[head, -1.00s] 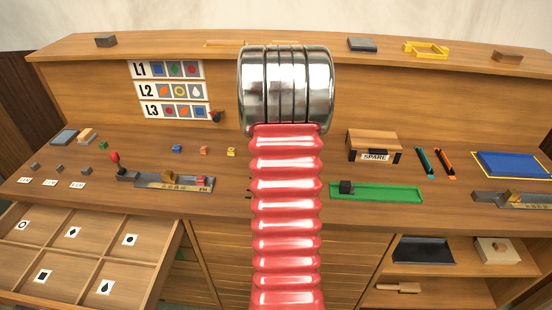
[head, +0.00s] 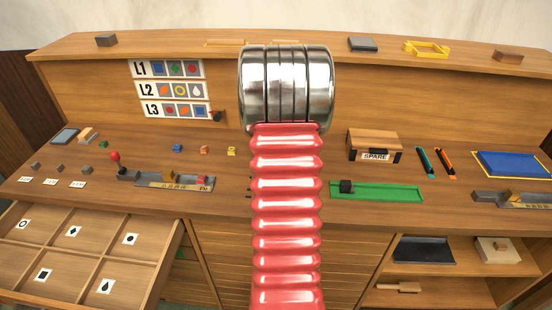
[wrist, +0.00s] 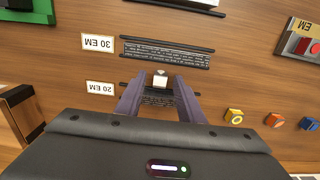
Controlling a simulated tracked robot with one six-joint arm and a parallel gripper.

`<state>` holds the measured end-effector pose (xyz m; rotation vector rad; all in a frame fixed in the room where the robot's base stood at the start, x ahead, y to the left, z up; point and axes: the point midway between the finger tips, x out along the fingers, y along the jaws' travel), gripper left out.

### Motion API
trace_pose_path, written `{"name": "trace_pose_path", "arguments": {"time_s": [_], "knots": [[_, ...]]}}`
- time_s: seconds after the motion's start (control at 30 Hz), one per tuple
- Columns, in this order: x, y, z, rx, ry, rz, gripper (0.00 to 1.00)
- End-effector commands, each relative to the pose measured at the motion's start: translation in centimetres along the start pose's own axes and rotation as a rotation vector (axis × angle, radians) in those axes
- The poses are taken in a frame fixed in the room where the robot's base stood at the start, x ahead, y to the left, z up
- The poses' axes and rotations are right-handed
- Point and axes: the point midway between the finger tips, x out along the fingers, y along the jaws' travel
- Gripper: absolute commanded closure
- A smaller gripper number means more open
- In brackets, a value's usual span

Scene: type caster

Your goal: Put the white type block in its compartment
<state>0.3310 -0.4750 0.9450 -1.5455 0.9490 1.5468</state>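In the wrist view a small white block (wrist: 160,81) stands between the tips of my gripper's two fingers (wrist: 161,88). It has a small mark at its far end, too small to read. The fingers are apart and look open, with a gap on each side of the block. In the head view my arm hides the gripper and the block. An open drawer (head: 92,257) at lower left has several compartments. Their label cards show a ring, a diamond (head: 73,231), a circle (head: 130,239), a square (head: 44,275) and a drop (head: 106,287).
Yellow (wrist: 233,116), orange (wrist: 275,120) and blue (wrist: 307,123) blocks stand nearby. A SPARE box (head: 373,145) and green tray (head: 403,192) are right of my arm.

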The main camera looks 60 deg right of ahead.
Motion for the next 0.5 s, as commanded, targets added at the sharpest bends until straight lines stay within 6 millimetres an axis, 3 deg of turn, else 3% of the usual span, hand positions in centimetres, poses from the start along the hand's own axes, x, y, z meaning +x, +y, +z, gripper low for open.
{"name": "trace_pose_path", "arguments": {"time_s": [0.17,0.5], "knots": [[-1.4,0.0,-0.1,0.000,0.003,0.000,0.65],[-7.0,0.0,-0.1,0.000,0.004,0.000,0.65]]}}
